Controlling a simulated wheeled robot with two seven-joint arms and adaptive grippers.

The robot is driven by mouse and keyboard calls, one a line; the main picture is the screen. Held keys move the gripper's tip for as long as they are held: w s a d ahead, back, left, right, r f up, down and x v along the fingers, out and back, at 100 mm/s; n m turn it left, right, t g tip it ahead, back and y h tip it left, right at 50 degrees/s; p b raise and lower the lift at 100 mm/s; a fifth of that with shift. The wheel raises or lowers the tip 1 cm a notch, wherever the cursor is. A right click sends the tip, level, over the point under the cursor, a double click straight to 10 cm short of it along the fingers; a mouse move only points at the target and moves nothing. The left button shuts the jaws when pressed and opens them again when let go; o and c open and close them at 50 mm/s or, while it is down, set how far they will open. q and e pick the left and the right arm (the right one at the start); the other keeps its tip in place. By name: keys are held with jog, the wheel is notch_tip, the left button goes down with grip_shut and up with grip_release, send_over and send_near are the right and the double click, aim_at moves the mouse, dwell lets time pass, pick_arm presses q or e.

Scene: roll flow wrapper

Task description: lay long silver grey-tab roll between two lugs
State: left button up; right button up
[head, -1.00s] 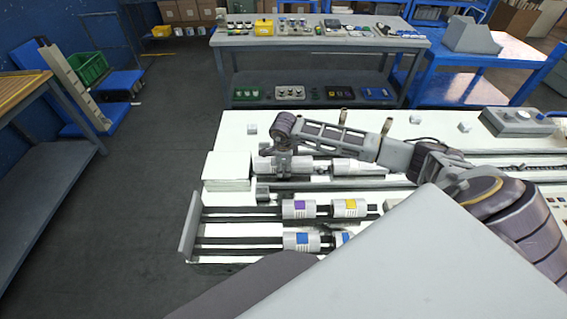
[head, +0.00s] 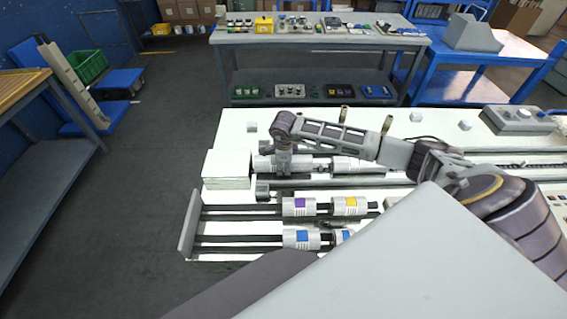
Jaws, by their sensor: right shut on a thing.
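A long silver roll (head: 305,163) lies level over the rear rails of the white machine bed (head: 232,133). My right gripper (head: 284,169) comes down from above and is shut on this roll near its left end. The fingers and wrist cover part of the roll. Its grey tab cannot be made out, and I cannot tell whether its ends touch the lugs. Another silver roll (head: 360,165) is in line to its right, partly under my forearm. My left gripper is not in view.
In front are silver rolls with a purple tab (head: 299,202), a yellow tab (head: 351,202) and blue tabs (head: 302,236). A white block (head: 228,168) stands left of the held roll. A grey end plate (head: 188,224) closes the front rails at left.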

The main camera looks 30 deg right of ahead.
jog(key=shift+w+f, duration=0.1)
jog(key=shift+f, duration=0.15)
dwell(0.3)
jog(key=o, duration=1.6)
jog(key=shift+o, duration=0.7)
jog(key=shift+f, duration=0.1)
jog(key=shift+s+a+r, duration=0.2)
jog(key=shift+s+r, duration=0.15)
jog(key=shift+r, duration=1.65)
jog(key=shift+s+a+r, duration=0.25)
jog(key=shift+s+r, duration=0.15)
jog(key=shift+r, duration=1.55)
jog(key=shift+s+a+r, duration=0.2)
jog(key=shift+s+r, duration=0.15)
jog(key=shift+r, duration=1.65)
jog(key=shift+s+a, duration=0.1)
